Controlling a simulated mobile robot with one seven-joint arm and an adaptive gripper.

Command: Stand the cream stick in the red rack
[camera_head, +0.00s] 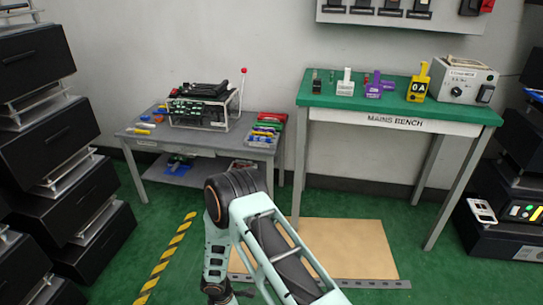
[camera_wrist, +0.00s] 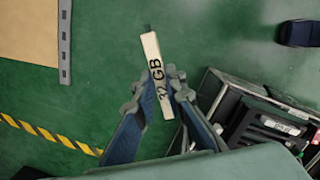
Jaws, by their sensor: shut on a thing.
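The cream stick (camera_wrist: 153,60) is a slim bar marked "32 GB" in dark print. In the wrist view it is held between the fingertips of my gripper (camera_wrist: 157,92), slightly tilted, its far end sticking out past them over the green floor. The stick cannot be made out in the head view, where my arm reaches down at the bottom middle. A small red piece (camera_head: 277,117) shows among coloured strips at the right end of the grey table (camera_head: 205,142). It is too small to tell whether it is the red rack.
The grey table also bears a metal-framed device (camera_head: 203,107) and small coloured sticks. A green-topped bench (camera_head: 335,103) marked "MAINS BENCH" holds several lever fixtures. Black drawer stacks line the left side. A tan mat (camera_head: 345,248) and striped tape (camera_head: 165,262) lie on the floor.

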